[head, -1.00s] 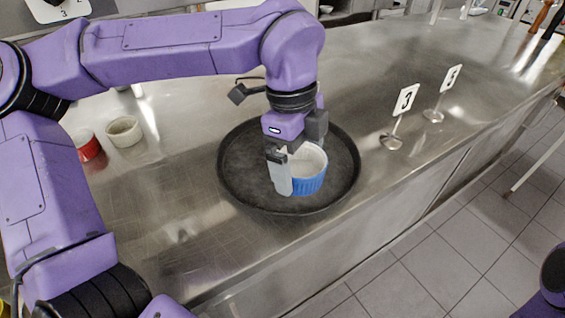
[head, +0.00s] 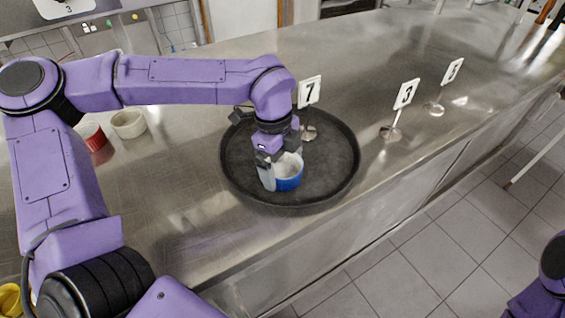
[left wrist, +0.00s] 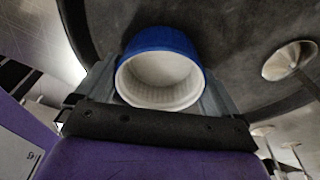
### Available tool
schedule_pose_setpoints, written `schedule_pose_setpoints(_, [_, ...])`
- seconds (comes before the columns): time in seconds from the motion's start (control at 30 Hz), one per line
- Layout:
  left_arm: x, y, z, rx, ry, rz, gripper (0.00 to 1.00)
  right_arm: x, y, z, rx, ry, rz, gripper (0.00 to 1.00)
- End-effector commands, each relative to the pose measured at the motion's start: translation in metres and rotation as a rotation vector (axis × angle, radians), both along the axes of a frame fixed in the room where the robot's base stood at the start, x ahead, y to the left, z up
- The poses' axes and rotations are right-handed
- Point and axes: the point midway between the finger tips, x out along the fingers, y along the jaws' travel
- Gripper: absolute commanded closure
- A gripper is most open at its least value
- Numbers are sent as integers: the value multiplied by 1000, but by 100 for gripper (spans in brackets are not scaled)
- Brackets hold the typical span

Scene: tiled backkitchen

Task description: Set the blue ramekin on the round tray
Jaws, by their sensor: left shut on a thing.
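My right gripper is not in view; only a piece of purple arm shows at the lower right of the head view.
A red ramekin (head: 90,137) and a cream ramekin (head: 128,124) stand on the steel counter (head: 190,185) at the left. Number stands 7 (head: 309,92), 3 (head: 405,95) and another (head: 453,70) stand behind and right of the tray. The counter's front edge runs close to the tray.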

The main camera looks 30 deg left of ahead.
Motion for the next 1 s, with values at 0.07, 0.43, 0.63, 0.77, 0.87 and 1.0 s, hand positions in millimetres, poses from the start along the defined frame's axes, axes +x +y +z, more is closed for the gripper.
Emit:
schedule_pose_setpoints(0.07, [0, 0, -3, 0, 0, 0, 41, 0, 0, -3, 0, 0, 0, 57])
schedule_pose_setpoints(0.43, [1, 1, 6, 0, -3, 0, 0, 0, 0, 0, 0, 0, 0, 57])
schedule_pose_setpoints(0.63, [2, 8, 53, 0, -7, 2, 0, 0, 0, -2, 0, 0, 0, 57])
schedule_pose_setpoints(0.77, [2, 13, 85, 1, -5, 2, 0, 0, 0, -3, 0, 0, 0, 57])
schedule_pose_setpoints(0.87, [2, 16, 104, 2, -3, 1, 0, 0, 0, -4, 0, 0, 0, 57])
schedule_pose_setpoints(1.0, [2, 17, 117, 0, -1, 1, 0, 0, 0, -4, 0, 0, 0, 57])
